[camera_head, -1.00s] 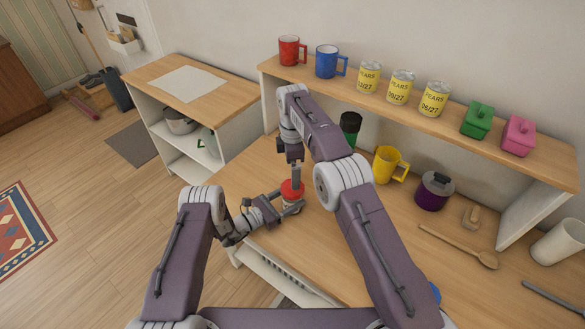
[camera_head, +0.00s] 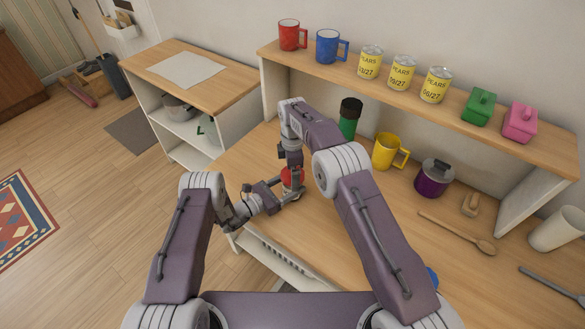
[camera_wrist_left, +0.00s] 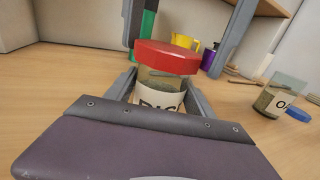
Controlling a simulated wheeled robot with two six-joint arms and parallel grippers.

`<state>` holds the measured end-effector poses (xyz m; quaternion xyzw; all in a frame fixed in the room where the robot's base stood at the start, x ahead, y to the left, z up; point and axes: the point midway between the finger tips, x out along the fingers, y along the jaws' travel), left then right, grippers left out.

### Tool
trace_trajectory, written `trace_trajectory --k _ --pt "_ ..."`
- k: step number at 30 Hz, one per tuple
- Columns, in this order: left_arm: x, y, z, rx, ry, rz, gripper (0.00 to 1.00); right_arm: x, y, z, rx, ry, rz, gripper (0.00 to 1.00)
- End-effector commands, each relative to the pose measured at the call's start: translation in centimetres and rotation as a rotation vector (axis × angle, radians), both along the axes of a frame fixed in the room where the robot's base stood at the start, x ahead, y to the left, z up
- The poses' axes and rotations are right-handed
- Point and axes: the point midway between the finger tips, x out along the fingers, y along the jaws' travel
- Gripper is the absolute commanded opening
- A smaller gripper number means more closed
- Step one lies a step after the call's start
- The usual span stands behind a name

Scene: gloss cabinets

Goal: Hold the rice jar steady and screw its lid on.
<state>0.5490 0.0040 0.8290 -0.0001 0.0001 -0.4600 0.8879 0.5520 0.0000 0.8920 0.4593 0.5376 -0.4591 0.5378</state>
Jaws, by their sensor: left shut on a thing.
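The rice jar (camera_wrist_left: 160,95) is a clear jar with a partly hidden white label. It stands on the wooden counter. My left gripper (camera_head: 290,200) is shut around the jar's body from the side. The red lid (camera_wrist_left: 166,57) sits on the jar's mouth; it also shows in the head view (camera_head: 292,177). I cannot tell how tightly it is seated. My right gripper (camera_head: 291,160) points down over the lid. In the left wrist view its fingers straddle the lid, with a visible gap on the right side, so it looks open.
A green bottle (camera_head: 349,118), a yellow mug (camera_head: 387,152) and a purple pot (camera_head: 433,178) stand behind. A wooden spoon (camera_head: 460,235) lies to the right. Another jar (camera_wrist_left: 275,97) stands beside a blue lid (camera_wrist_left: 299,114). The shelf (camera_head: 400,105) overhangs the back.

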Motion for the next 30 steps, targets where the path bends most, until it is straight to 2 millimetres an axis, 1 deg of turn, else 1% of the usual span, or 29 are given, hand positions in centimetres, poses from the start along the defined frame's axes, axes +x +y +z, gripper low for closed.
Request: trace_trajectory --k 3,4,5,6,8,9,11,14,17,20,21,23,24,26,27,29,30 --pt "0.01 0.00 0.02 0.000 0.000 0.000 0.00 0.00 0.00 0.02 0.000 0.000 0.000 0.92" --pt "0.01 0.00 0.02 0.000 0.000 0.000 0.00 0.00 0.00 0.02 0.000 0.000 0.000 0.87" --pt "0.01 0.00 0.02 0.000 0.000 0.000 0.00 0.00 0.00 0.02 0.000 0.000 0.000 0.78" --pt "0.01 0.00 0.02 0.000 0.000 0.000 0.00 0.00 0.00 0.03 0.000 0.000 0.000 0.67" --pt "0.01 0.00 0.02 0.000 0.000 0.000 0.00 0.00 0.00 0.04 0.000 0.000 0.000 0.51" --pt "0.01 0.00 0.02 0.000 0.000 0.000 0.00 0.00 0.00 0.04 0.000 0.000 0.000 0.40" --pt "0.01 0.00 0.02 0.000 0.000 0.000 0.00 0.00 0.00 0.04 0.000 0.000 0.000 0.25" --pt "0.02 0.00 0.02 0.000 0.000 0.000 0.00 0.00 0.00 0.05 0.000 0.000 -0.031 0.25" --pt "0.02 0.00 0.02 0.000 0.000 0.000 0.00 0.00 0.00 0.04 0.000 0.000 -0.195 0.24" --pt "0.02 0.00 0.02 0.000 0.000 0.000 0.00 0.00 0.00 0.02 0.000 0.000 -0.496 0.24" --pt "0.02 0.00 0.02 0.000 0.000 0.000 0.00 0.00 0.00 0.02 0.000 0.000 -0.630 0.24" --pt "0.02 0.00 0.02 0.000 0.000 0.000 0.00 0.00 0.00 0.00 0.000 0.000 -0.829 0.24" --pt "0.02 0.00 0.02 0.000 0.000 0.000 0.00 0.00 0.00 -0.01 0.000 0.000 -0.961 0.24" --pt "0.02 0.01 0.02 0.000 0.000 0.000 0.00 0.00 0.00 -0.02 0.000 0.000 -1.161 0.24" --pt "0.02 0.01 0.02 0.000 0.000 0.000 0.00 0.00 0.00 -0.03 0.001 0.000 -1.295 0.24" --pt "0.02 0.01 0.02 0.000 0.000 0.000 0.00 0.00 0.00 -0.04 0.001 0.000 -1.492 0.24" --pt "0.02 0.01 0.02 0.000 0.000 0.000 0.00 0.00 0.00 -0.05 0.001 0.000 -1.619 0.24"
